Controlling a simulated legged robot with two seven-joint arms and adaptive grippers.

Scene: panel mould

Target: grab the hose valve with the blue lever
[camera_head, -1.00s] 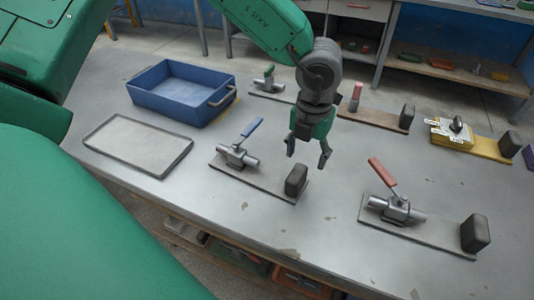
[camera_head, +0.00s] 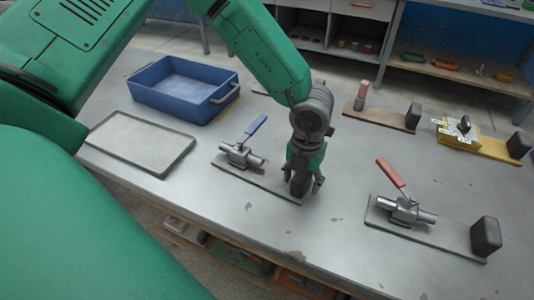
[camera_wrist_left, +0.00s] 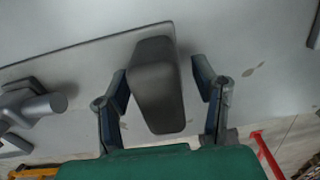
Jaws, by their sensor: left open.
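The hose valve with the blue lever (camera_head: 254,127) is a grey metal valve body (camera_head: 240,155) on a flat plate, with a dark block (camera_head: 298,184) at the plate's right end. My left gripper (camera_head: 302,186) points down over that block, its fingers on either side of it. In the left wrist view the block (camera_wrist_left: 157,88) stands between the two open fingers (camera_wrist_left: 165,95), with visible gaps to both. Part of the valve body (camera_wrist_left: 30,108) shows at the left of that view. My right gripper is not in view.
A valve with a red lever (camera_head: 390,173) is on a similar plate to the right. A blue bin (camera_head: 184,90) and a grey tray (camera_head: 140,143) lie to the left. Behind are a pink-handled part (camera_head: 361,94) and a yellow plate (camera_head: 485,146). The table's front middle is clear.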

